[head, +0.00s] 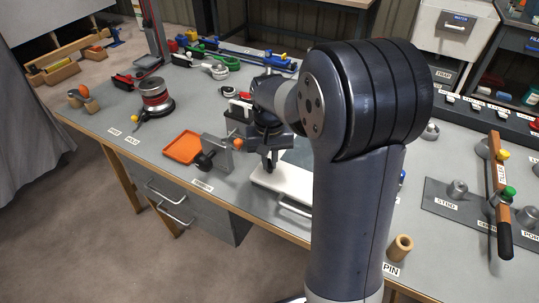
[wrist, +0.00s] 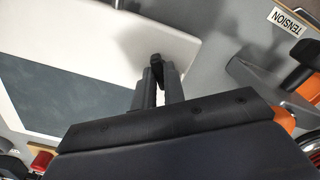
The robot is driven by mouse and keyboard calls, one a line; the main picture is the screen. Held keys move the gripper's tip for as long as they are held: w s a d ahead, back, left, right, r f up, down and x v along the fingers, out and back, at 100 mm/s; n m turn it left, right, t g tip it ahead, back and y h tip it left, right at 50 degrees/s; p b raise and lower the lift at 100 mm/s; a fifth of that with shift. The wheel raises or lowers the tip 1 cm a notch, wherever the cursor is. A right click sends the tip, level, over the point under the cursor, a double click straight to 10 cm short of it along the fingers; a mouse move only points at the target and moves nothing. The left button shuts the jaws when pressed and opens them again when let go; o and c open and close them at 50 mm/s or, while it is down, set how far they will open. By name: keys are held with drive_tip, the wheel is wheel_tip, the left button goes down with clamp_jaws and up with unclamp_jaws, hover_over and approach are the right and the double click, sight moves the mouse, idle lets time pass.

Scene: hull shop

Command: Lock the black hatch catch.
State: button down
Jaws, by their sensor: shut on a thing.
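My gripper (wrist: 158,85) is shut on the black hatch catch (wrist: 156,61), whose dark top shows between the fingertips in the wrist view. The catch sits near the edge of the white hatch frame (wrist: 182,48), which surrounds a grey-blue panel (wrist: 60,95). In the head view my gripper (head: 271,164) points down at the near-left part of the white frame (head: 264,181). My arm hides much of the hatch there. I cannot tell from these views how far the catch is turned.
Left of the hatch stands a grey bracket (head: 216,150) with a black knob (head: 203,161) and an orange part, close to my gripper. An orange tray (head: 184,147) lies beside it. A winch drum (head: 155,96) stands farther left. A board with posts (head: 455,205) is at right.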

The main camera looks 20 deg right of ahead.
sight(270, 163)
drive_tip(key=m+p, duration=0.1)
drive_tip(key=m, duration=0.2)
drive_tip(key=shift+r+m, duration=0.1)
drive_tip(key=shift+m, duration=0.3)
drive_tip(key=shift+m+p, duration=0.6)
drive_tip(key=shift+m, duration=1.2)
drive_tip(key=c, duration=1.5)
unclamp_jaws()
wheel_tip(270, 163, up, 11)
drive_tip(key=shift+f+p, duration=0.15)
drive_tip(key=shift+p, duration=0.25)
